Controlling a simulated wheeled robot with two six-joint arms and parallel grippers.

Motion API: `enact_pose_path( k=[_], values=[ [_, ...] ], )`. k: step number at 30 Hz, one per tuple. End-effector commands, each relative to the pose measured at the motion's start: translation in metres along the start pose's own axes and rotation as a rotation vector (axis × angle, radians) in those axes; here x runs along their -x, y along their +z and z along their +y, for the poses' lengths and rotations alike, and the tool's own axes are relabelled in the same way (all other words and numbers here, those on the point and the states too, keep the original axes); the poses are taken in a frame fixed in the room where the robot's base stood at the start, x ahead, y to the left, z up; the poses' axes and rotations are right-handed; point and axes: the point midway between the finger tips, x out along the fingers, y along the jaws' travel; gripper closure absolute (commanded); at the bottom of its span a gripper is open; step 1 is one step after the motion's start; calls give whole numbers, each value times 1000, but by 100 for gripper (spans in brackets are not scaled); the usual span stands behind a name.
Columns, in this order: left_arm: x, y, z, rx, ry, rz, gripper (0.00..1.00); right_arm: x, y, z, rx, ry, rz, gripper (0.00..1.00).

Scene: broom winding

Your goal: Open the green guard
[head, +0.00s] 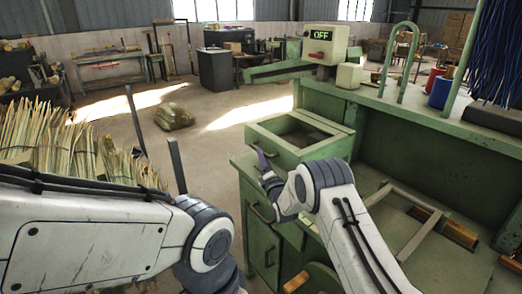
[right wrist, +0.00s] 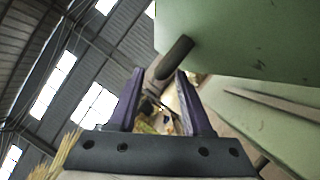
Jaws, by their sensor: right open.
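The green guard appears to be the box-like green part (head: 275,146) with an open top on the near left end of the green machine. In the right wrist view a plain green panel (right wrist: 245,40) fills the upper right, and a dark rounded handle (right wrist: 176,58) sticks out from it. My right gripper (head: 262,162) is at the left front side of the box-like part. Its two purple fingers (right wrist: 160,72) are apart, with the handle showing between and beyond their tips; contact cannot be told. My left arm crosses the lower left; its gripper is out of view.
A control box marked OFF (head: 325,44) with a red switch stands behind the guard. Blue bristles (head: 495,60) hang at the right. Bundled straw (head: 60,140) stands at the left. A sack (head: 174,116) lies on the open floor. Drawers and cabinet doors are below the bench.

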Motion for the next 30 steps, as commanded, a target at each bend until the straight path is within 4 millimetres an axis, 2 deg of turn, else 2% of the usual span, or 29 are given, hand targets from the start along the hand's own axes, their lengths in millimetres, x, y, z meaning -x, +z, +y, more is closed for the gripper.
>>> enact_pose_path(
  k=[3, 9, 20, 21, 23, 24, 25, 30],
  values=[
    [5, 0, 0, 0, 0, 0, 50, -16, 0, 1, -1, 0, 0, 50],
    [8, 0, 1, 0, 0, 0, 50, -31, 0, 0, -2, -1, 1, 50],
    [8, 0, 1, 0, 0, 0, 50, -35, 0, 0, -2, -2, 1, 50],
    [8, 0, 1, 0, 0, 0, 50, -35, 0, 0, -2, -2, 1, 54],
    [8, 0, 1, 0, 0, 0, 50, -35, 0, 0, -2, -1, 1, 77],
    [8, 0, 1, 0, 0, 0, 50, -35, 0, 0, -2, -1, 1, 92],
    [8, 0, 1, 0, 0, 0, 50, -35, 0, 0, -2, -1, 1, 100],
    [8, 0, 1, 0, 0, 0, 50, -35, 0, 0, -2, -2, 1, 100]
  ],
)
